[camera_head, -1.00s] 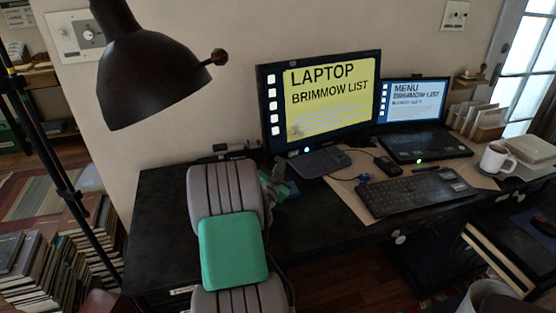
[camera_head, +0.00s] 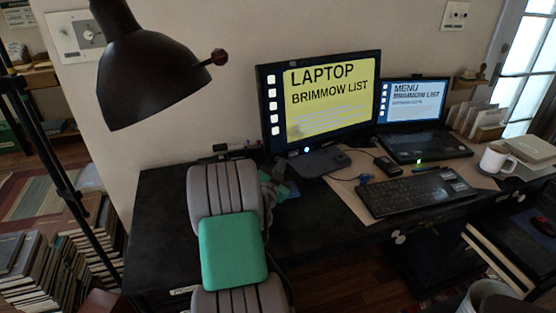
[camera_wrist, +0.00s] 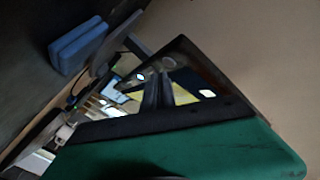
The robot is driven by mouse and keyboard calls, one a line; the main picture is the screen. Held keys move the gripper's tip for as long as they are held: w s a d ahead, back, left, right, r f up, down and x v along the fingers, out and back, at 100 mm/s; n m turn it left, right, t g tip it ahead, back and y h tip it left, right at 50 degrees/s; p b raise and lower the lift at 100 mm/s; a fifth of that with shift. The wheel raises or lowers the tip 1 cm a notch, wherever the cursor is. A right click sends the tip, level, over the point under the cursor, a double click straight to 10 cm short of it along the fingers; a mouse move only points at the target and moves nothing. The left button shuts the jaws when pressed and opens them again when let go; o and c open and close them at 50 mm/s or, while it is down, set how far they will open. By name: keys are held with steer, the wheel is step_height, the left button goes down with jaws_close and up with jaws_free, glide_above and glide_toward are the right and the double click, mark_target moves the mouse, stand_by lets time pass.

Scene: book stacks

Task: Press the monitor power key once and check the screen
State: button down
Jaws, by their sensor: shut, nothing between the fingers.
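The monitor (camera_head: 335,125) stands at the back of the dark desk, its screen lit yellow with "LAPTOP" and "BRIMMOW LIST". A small bluish-white light (camera_head: 307,150), which looks like the power key, glows on its lower bezel; it also seems to show in the wrist view (camera_wrist: 141,77). My gripper (camera_head: 274,184) is left of the monitor's base, largely hidden behind my arm in the head view. In the wrist view my gripper's dark fingers (camera_wrist: 157,80) are together and empty, pointing toward the monitor, which appears tilted. I cannot tell any contact with the key.
A laptop (camera_head: 415,140) with a lit blue screen is right of the monitor. A keyboard (camera_head: 418,192) and a white mug (camera_head: 494,158) lie to the front and right. A black lamp (camera_head: 150,75) hangs at the left. A blue block (camera_wrist: 77,45) sits near my gripper.

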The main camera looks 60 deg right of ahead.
steer(key=shift+d, duration=0.1)
stand_by(0.4)
steer(key=shift+w+d+b, duration=0.2)
steer(key=shift+w+b, duration=0.15)
steer(key=shift+b, duration=0.2)
steer(key=shift+w+f, duration=0.1)
steer(key=shift+w, duration=0.05)
steer(key=shift+b, duration=0.3)
steer(key=shift+s+a, duration=0.3)
steer(key=shift+s, duration=0.2)
steer(key=s+a+r, duration=0.1)
steer(key=s+a, duration=0.2)
steer(key=s, duration=0.2)
steer(key=shift+a, duration=0.15)
steer(key=shift+r, duration=0.1)
stand_by(0.5)
